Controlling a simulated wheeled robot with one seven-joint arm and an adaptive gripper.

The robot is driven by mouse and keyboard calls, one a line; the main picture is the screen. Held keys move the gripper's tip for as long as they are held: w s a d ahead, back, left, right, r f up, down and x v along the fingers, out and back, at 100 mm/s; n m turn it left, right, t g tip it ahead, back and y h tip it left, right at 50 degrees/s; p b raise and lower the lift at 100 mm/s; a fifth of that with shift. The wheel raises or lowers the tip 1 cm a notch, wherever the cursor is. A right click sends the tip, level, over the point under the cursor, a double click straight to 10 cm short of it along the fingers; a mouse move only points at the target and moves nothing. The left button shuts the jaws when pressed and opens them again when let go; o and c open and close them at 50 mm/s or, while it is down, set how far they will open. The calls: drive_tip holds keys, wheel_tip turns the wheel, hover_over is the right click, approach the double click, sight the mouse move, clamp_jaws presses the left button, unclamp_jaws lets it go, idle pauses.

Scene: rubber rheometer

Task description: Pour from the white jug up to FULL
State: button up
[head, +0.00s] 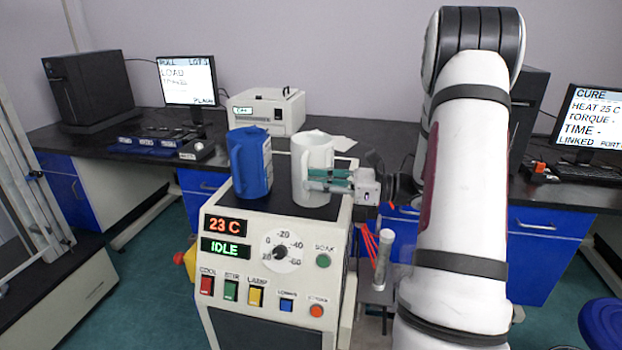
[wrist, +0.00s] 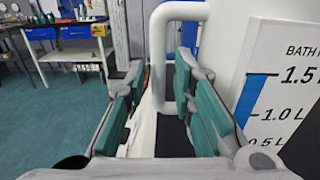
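The white jug (head: 313,160) stands upright on the black top of the bath machine (head: 275,255). In the wrist view its white wall (wrist: 225,60) fills the right side, with a scale marked 1.5 L, 1.0 L and 0.5 L and a blue strip reaching about 1.5 L. My gripper (head: 328,180) is at the jug's right side. In the wrist view the green-padded fingers of my gripper (wrist: 158,80) are apart, with the jug's white handle (wrist: 160,60) between them. A gap shows beside the handle. No FULL mark is readable, and the jug's inside is hidden.
A blue jug (head: 249,165) stands close left of the white jug. The machine's front shows 23 C, IDLE, a dial (head: 281,252) and several buttons. A thin metal cylinder (head: 382,258) stands right of the machine. A bench with a white printer-like box (head: 265,110) and monitors is behind.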

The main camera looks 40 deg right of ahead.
sight(304, 195)
drive_tip(key=x, duration=0.3)
drive_tip(key=shift+a, duration=0.1)
clamp_jaws()
drive_tip(key=shift+r, duration=0.1)
drive_tip(key=shift+r, duration=0.1)
